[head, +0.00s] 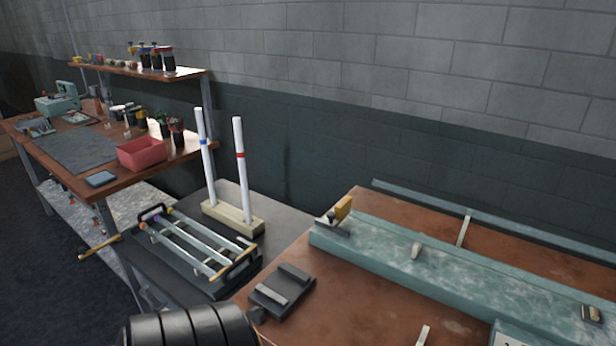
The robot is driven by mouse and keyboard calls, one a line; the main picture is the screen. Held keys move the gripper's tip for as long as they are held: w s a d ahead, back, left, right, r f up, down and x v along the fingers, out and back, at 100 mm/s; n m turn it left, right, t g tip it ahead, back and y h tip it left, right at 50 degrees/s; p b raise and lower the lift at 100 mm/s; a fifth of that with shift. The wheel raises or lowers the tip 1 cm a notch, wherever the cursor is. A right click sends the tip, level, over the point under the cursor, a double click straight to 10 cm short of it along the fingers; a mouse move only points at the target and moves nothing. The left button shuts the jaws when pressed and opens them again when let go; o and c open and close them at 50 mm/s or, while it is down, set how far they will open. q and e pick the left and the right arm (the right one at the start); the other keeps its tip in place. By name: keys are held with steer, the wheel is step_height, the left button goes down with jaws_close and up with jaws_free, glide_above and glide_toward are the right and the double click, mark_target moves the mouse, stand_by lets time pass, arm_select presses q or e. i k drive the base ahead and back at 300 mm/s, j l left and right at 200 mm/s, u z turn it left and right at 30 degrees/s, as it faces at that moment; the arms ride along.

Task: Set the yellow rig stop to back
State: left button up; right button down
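A yellow lever-like piece (342,209) stands tilted on a metal bracket at the left end of a long teal rig bed (380,249) on the brown-topped bench. It is the most yellow part on the rig. I cannot tell from this view which setting it is at. A small pale peg (416,250) sits farther right on the bed, and a dull brass-coloured block (590,313) is near the right edge. Neither of my grippers is in view; only a dark ribbed part, likely one of my arm links, shows at the bottom.
A dark block with pale strips (282,289) lies on the brown benchtop (365,305). To the left, a rack of glass tubes (190,246) and a wooden stand (233,216) with two upright white tubes occupy a dark table. A red bin (142,154) is farther back.

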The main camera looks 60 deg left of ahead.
mark_target(341, 210)
steer(key=u, duration=1.7)
steer(key=k, duration=0.2)
